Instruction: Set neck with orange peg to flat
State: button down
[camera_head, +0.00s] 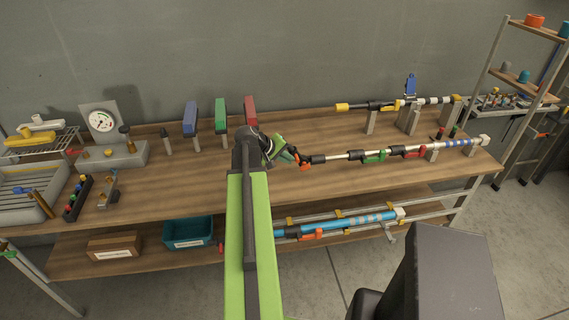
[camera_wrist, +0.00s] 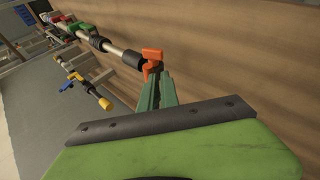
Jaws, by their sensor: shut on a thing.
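The orange peg (camera_head: 305,166) is at the left end of the middle rod (camera_head: 340,156), which lies along the upper bench. In the wrist view the orange peg (camera_wrist: 152,56) is a small bent piece at the near end of the rod (camera_wrist: 118,50), just past a dark collar. My gripper (camera_head: 296,157) is at this end, and its green fingers (camera_wrist: 154,84) are shut on the orange peg. The fingers hide the peg's lower part. I cannot tell exactly how the neck is tilted.
Green (camera_head: 374,156) and red (camera_head: 414,152) clamps sit farther along the rod. Behind it is a yellow-tipped rod (camera_head: 358,106). A blue rod (camera_head: 345,223) lies on the lower shelf. Blue (camera_head: 190,118), green (camera_head: 221,115) and red (camera_head: 251,110) blocks stand behind my arm. Bench around the peg is clear.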

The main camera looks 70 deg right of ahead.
jog(key=shift+s+a+f, duration=0.1)
jog(key=shift+s, duration=0.2)
